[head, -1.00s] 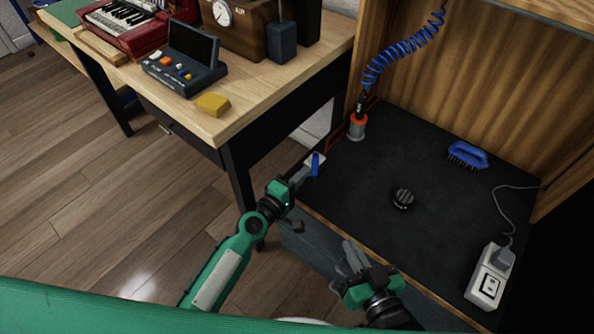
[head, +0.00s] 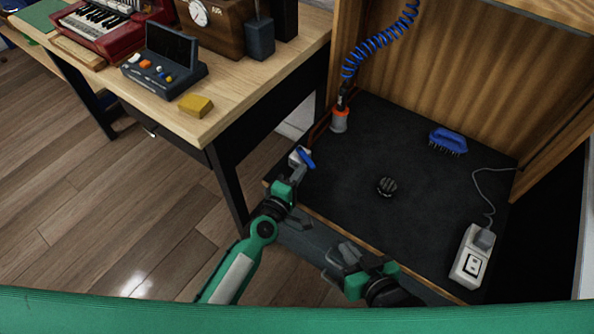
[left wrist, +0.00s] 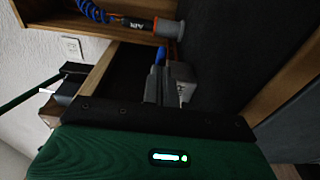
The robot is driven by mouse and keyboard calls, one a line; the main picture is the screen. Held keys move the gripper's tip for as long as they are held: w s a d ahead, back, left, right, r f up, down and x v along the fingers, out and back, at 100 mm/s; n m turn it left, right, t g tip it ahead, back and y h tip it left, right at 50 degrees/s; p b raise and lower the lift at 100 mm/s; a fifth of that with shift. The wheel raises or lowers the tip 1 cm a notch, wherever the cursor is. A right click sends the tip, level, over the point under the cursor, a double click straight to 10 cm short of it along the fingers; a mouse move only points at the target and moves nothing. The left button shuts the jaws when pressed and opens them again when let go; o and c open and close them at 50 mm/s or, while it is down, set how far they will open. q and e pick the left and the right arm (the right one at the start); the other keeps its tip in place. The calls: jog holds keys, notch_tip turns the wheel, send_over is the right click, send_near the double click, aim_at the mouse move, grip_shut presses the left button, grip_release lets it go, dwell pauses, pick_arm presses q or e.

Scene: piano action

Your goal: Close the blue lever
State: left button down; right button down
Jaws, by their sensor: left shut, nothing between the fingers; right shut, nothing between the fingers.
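The blue lever (head: 306,159) sits on a small pale fitting (head: 294,155) at the left front edge of the black bench surface. It lies slanted, its lower end to the right. My left gripper (head: 299,173) is shut and empty, its tip right at the lever and fitting; contact cannot be told. In the left wrist view the lever (left wrist: 160,54) shows just beyond the shut fingers (left wrist: 155,90), beside the pale fitting (left wrist: 185,84). My right gripper (head: 340,258) is shut and empty, low in front of the bench edge.
An air tool with an orange collar (head: 340,119) and coiled blue hose (head: 380,47) stands behind the lever. A blue brush (head: 447,141), black knob (head: 387,187) and power strip (head: 468,262) lie on the black surface. A wooden table (head: 262,85) stands left.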

pick_arm(q)
jog(key=shift+d+n+t+y+p, duration=0.2)
jog(key=shift+n+t+y, duration=0.1)
jog(key=shift+n+y, duration=0.35)
jog(key=shift+d+n+t+y+p, duration=0.25)
jog(key=shift+n+y, duration=0.2)
jog(key=shift+y, duration=0.4)
jog(key=shift+w+d, duration=0.1)
jog(key=shift+d, duration=0.05)
pick_arm(e)
jog(key=d+g, duration=0.1)
jog(key=d+h, duration=0.1)
jog(key=shift+s+d+f+g, duration=0.1)
jog(key=shift+s+d+g, duration=0.2)
jog(key=shift+s+g, duration=0.1)
